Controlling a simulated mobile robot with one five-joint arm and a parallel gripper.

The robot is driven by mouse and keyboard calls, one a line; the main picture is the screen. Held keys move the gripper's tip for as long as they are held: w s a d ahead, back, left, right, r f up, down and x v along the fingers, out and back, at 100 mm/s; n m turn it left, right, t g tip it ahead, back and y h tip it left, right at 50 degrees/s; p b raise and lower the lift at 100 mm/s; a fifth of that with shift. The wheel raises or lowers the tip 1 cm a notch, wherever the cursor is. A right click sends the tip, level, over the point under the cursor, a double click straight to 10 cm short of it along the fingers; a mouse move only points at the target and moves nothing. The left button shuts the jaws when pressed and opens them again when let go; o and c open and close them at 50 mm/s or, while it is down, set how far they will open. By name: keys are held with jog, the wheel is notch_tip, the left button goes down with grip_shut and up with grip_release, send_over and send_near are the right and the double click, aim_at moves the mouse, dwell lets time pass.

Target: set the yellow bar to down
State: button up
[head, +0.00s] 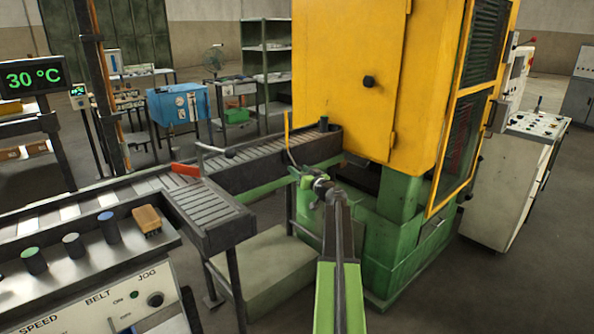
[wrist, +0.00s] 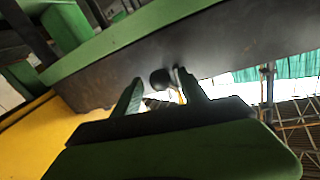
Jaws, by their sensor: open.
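The yellow bar (head: 287,130) stands nearly upright at the near edge of the roller conveyor, left of the yellow machine. A thin rod runs down from it toward my gripper. My gripper (head: 318,184) is at the end of my green arm, below and right of the bar, and looks apart from its yellow part. In the wrist view my gripper (wrist: 158,80) has its two fingers apart. A dark round knob and a thin yellow sliver (wrist: 181,96) show between or behind them; I cannot tell whether that sliver is the bar.
The yellow machine (head: 350,75) stands close on the right. A control panel (head: 100,290) with knobs fills the lower left.

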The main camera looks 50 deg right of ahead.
jog(key=shift+w+d, duration=0.15)
jog(key=shift+w, duration=0.55)
grip_shut()
dwell(1.0)
